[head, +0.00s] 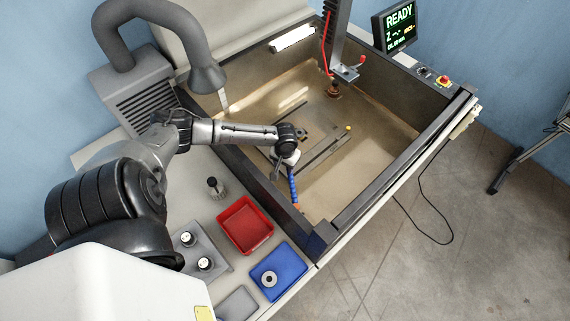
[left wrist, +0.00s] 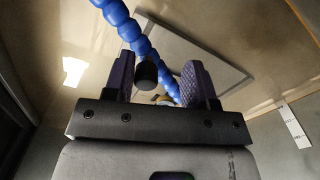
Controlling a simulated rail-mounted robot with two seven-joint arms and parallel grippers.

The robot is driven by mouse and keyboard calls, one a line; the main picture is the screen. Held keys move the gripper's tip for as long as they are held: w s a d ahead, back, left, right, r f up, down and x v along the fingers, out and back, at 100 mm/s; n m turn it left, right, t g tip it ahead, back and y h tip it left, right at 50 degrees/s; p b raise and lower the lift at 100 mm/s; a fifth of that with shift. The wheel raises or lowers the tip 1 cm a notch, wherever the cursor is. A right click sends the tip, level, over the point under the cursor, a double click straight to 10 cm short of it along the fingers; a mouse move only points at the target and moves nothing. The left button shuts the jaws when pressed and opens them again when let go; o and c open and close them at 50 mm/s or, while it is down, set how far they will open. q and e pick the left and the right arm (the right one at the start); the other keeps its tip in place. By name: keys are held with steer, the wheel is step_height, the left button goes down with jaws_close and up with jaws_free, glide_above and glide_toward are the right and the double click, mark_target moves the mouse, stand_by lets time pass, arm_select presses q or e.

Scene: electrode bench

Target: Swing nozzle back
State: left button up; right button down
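The blue segmented nozzle hose (head: 294,188) rises at the near side of the tank, just right of my left gripper (head: 276,172). In the left wrist view the blue hose (left wrist: 122,22) runs from top left down behind the gap between my fingers. A black cylindrical piece (left wrist: 146,75) on or in front of the hose shows between the fingers of my left gripper (left wrist: 158,80). Both fingers stand apart with visible space on each side of it, so the gripper looks open. Whether a finger touches the hose cannot be told. My right gripper is out of view.
The tank (head: 350,182) has dark rims and a flat plate inside. A vertical head with an electrode (head: 334,90) hangs over its far side. The screen (head: 395,27) reads READY. Red (head: 245,224) and blue (head: 277,271) trays and a grey holder (head: 205,248) stand in front.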

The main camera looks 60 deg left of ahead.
arm_select(q)
step_height(320, 180, up, 14)
steer(key=shift+f+b, duration=0.25)
steer(key=shift+b, duration=0.1)
stand_by(0.8)
